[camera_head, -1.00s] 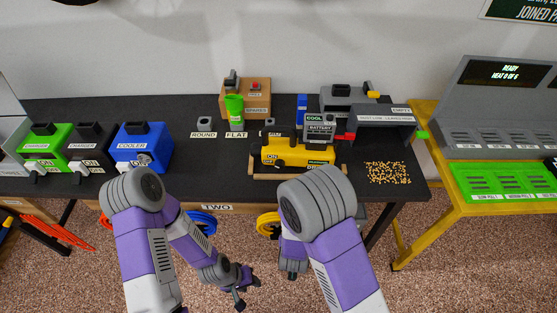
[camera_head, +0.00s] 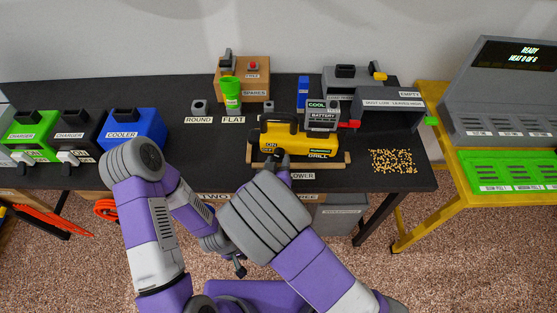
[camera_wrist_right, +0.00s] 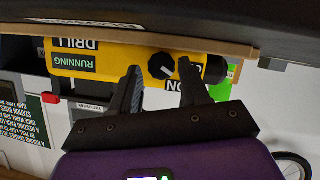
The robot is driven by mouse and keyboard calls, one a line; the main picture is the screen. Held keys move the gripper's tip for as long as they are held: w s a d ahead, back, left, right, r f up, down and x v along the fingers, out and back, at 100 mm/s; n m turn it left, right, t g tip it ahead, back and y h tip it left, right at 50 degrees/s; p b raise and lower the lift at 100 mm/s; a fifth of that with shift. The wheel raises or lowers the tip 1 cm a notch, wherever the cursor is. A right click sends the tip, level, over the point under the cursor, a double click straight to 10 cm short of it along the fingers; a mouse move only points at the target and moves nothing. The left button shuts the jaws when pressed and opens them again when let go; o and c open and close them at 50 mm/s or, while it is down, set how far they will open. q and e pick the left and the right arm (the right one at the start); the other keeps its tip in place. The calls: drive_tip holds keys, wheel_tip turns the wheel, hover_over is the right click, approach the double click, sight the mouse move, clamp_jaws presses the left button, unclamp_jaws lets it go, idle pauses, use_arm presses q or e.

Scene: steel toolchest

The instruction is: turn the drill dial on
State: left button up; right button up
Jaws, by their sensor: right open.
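The yellow drill (camera_head: 283,141) sits on a wooden-edged stand on the black bench, labelled DRILL. In the right wrist view, which is upside down, the drill body (camera_wrist_right: 110,58) carries a round black dial (camera_wrist_right: 162,66) with a white mark, a green RUNNING label and an ON label beside the dial. My right gripper (camera_wrist_right: 159,74) is open, its fingers on either side of the dial; contact cannot be told. In the head view my right gripper (camera_head: 278,162) is at the drill's front, largely hidden by its arm. My left gripper (camera_head: 240,267) hangs low before the bench, its fingers unclear.
A green cup (camera_head: 230,95) is back left, and a blue cooler box (camera_head: 135,129) is farther left. Yellow pellets (camera_head: 393,161) lie to the right. The wooden strip (camera_head: 328,167) edges the drill's stand.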

drive_tip(key=shift+w+d+f, duration=0.1)
drive_tip(key=shift+w+f, duration=0.15)
drive_tip(key=shift+w, duration=0.45)
drive_tip(key=c, duration=0.8)
drive_tip(key=shift+o, duration=0.2)
drive_tip(key=m+y+b, duration=0.1)
drive_tip(key=b, duration=0.1)
drive_tip(key=m+y+b, duration=0.1)
drive_tip(key=m+b, duration=0.1)
drive_tip(key=shift+d+f+b, duration=0.2)
drive_tip(key=shift+d+b, duration=0.05)
drive_tip(key=shift+b, duration=0.1)
drive_tip(key=shift+r+m+y+b, duration=0.1)
drive_tip(key=shift+m+y+b, duration=0.55)
drive_tip(key=shift+b, duration=0.55)
drive_tip(key=o, duration=0.8)
drive_tip(key=shift+c, duration=0.2)
